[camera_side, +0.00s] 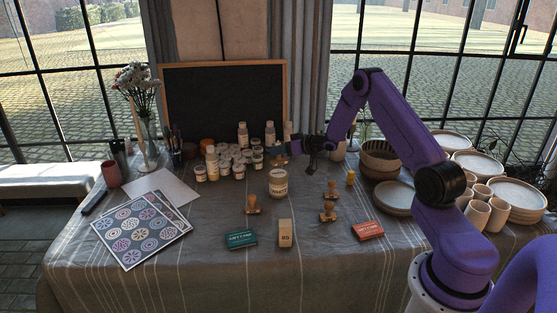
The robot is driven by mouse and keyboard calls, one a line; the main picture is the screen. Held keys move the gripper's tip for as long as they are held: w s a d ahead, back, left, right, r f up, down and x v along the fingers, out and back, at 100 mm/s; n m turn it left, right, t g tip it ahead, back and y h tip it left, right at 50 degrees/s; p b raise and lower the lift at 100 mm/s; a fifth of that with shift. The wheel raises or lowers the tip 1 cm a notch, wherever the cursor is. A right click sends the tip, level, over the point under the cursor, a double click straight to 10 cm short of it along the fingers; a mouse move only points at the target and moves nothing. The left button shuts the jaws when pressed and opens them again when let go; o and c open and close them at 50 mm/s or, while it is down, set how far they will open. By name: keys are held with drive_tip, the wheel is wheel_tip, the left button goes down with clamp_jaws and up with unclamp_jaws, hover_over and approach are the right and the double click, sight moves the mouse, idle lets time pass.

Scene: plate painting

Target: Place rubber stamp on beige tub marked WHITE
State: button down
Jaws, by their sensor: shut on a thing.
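The beige tub (278,187) with dark lettering stands upright near the middle of the table. My gripper (293,145) reaches in from the right, above and behind the tub in the picture. It is shut on a small wooden rubber stamp (279,148), which it holds in the air, apart from the tub. The fingers and the stamp are small and partly merge with the bottles behind. More wooden stamps stand on the cloth: one (252,205) left of the tub and two (331,191) to its right.
Small jars and bottles (232,158) crowd behind the tub. A teal box (240,238), a beige block (285,233) and a red box (367,230) lie in front. Plates (393,198), bowls (380,158) and cups (478,214) stand at right, patterned sheets (140,230) at left.

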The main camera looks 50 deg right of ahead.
sight(278, 159)
drive_tip(key=shift+w+d+f, duration=0.1)
drive_tip(key=shift+w+f, duration=0.2)
drive_tip(key=shift+f, duration=0.1)
drive_tip(key=shift+w+d+f, duration=0.1)
drive_tip(key=shift+w+f, duration=0.1)
drive_tip(key=shift+f, duration=1.55)
drive_tip(key=c, duration=0.8)
unclamp_jaws()
drive_tip(key=shift+f, duration=0.1)
